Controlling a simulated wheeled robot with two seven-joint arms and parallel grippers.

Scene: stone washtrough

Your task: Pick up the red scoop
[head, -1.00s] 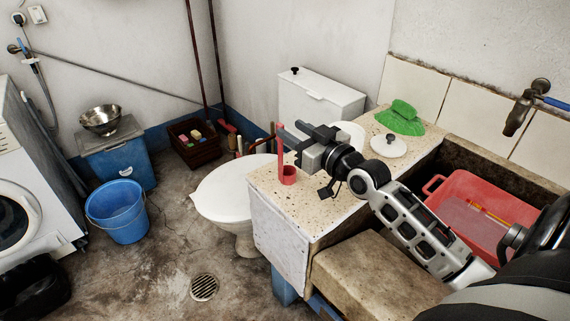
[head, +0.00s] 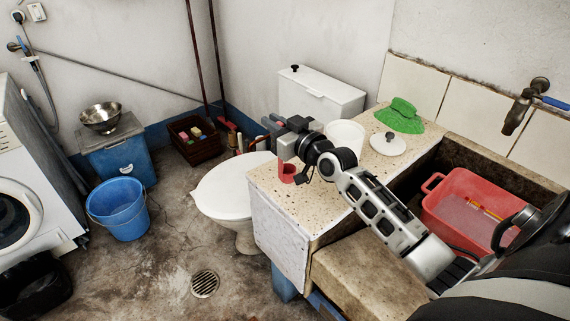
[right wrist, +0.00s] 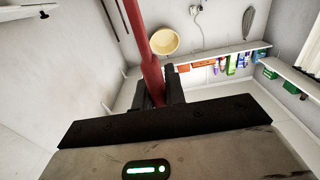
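The red scoop stands on the speckled counter (head: 325,186). Its cup (head: 287,173) shows just below my right gripper in the head view. Its long upright handle is hidden there behind the gripper. In the right wrist view the red handle (right wrist: 145,50) runs down between the two dark fingers. My right gripper (head: 268,124) is at the handle, above the cup. In the right wrist view the fingers (right wrist: 159,88) sit close on both sides of the handle and appear shut on it. My left gripper is not in view.
A red basin (head: 455,212) sits in the trough at right. The toilet (head: 232,190) is left of the counter.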

